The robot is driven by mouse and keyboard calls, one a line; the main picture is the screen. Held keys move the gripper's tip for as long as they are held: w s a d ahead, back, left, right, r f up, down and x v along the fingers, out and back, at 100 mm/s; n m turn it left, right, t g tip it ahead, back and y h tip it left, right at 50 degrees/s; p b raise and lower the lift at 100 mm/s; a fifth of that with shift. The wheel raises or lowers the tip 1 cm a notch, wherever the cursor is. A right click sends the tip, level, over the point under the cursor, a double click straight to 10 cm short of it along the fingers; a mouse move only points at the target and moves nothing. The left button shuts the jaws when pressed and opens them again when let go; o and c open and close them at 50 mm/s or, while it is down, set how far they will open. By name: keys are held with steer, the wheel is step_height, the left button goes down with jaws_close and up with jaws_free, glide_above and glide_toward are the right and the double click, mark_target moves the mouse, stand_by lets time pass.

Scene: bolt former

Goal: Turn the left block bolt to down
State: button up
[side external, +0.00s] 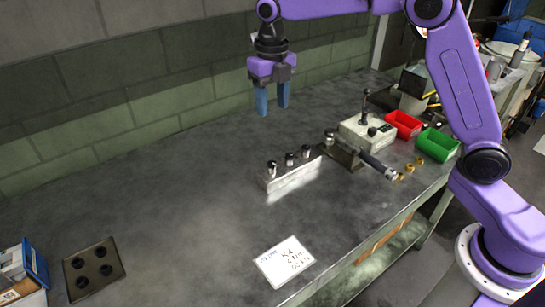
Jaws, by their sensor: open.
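A light metal block (294,178) stands on the bench near the middle of the side external view. Three dark-topped bolts stand upright in a row along it. The left bolt (271,169) is at the block's left end; its exact turn is too small to tell. The middle bolt (290,160) and the right bolt (305,153) stand beside it. My gripper (272,110) hangs above and behind the block, with its two blue fingers pointing down. It is open and empty, apart from every bolt.
Right of the block are a lever machine (366,131), a dark-handled tool (374,163), a red bin (403,123), a green bin (437,143) and small brass rings (409,167). A written card (284,262) and a holed plate (94,270) lie in front.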

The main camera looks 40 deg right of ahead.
mark_target(272, 164)
step_height(272, 164, down, 17)
steer(key=shift+r, duration=0.1)
stand_by(0.4)
steer(key=shift+c, duration=0.3)
jaws_close()
